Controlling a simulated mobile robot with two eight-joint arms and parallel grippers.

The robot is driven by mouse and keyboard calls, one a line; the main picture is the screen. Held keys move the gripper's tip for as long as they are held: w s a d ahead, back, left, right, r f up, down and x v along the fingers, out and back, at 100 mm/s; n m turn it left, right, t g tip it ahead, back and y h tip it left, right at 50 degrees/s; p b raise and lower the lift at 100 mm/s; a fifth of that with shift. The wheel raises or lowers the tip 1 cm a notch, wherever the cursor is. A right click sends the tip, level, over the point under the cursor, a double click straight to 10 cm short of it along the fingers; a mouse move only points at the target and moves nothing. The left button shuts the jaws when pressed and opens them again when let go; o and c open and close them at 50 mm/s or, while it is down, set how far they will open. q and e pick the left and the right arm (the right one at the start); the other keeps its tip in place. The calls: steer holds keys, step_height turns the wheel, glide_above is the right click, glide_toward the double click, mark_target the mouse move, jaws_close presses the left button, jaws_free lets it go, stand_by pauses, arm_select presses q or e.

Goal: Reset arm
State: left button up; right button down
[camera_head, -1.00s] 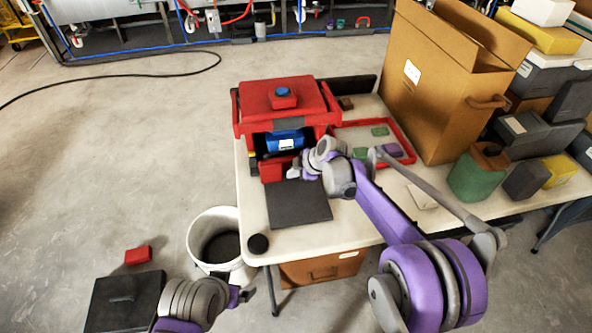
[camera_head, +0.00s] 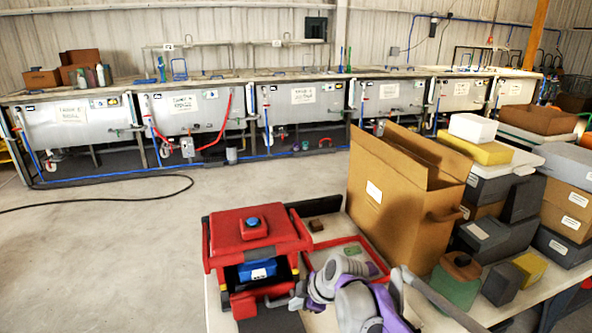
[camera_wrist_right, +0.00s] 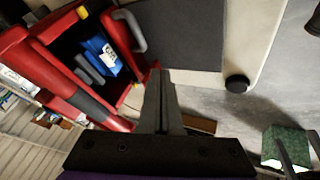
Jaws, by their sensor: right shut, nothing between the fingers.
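My right gripper (camera_head: 297,297) is beside the front of the red toolbox on the table, its arm coming in from the lower right. The right wrist view shows its two fingers (camera_wrist_right: 160,100) together, with nothing between them. They are close to the toolbox (camera_wrist_right: 72,95) in that view, and I cannot tell whether they touch it. The red toolbox (camera_head: 235,229) has an open front with a blue item (camera_head: 258,270) inside. My left gripper is not clearly seen in either view.
A large open cardboard box (camera_head: 398,215) stands behind my right arm. A red-rimmed tray (camera_head: 377,262) is behind the gripper. A green canister (camera_head: 455,283) and stacked cases (camera_head: 500,238) are at right. Tanks (camera_head: 305,100) line the back wall. Open floor (camera_head: 120,250) lies left.

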steer(key=s+d+m+h+p, duration=0.1)
steer(key=s+d+m, duration=0.5)
steer(key=s, duration=0.3)
steer(key=s+d+m+h+p, duration=0.2)
steer(key=s+d+m, duration=0.4)
steer(key=s, duration=0.4)
steer(key=s+d+r+m+t+h+p, duration=0.1)
steer(key=s+d+m+h+p, duration=0.1)
steer(key=s+d+m, duration=0.3)
steer(key=s+d, duration=0.1)
steer(key=s, duration=0.3)
steer(key=shift+s+m, duration=0.4)
steer(key=shift+d, duration=0.1)
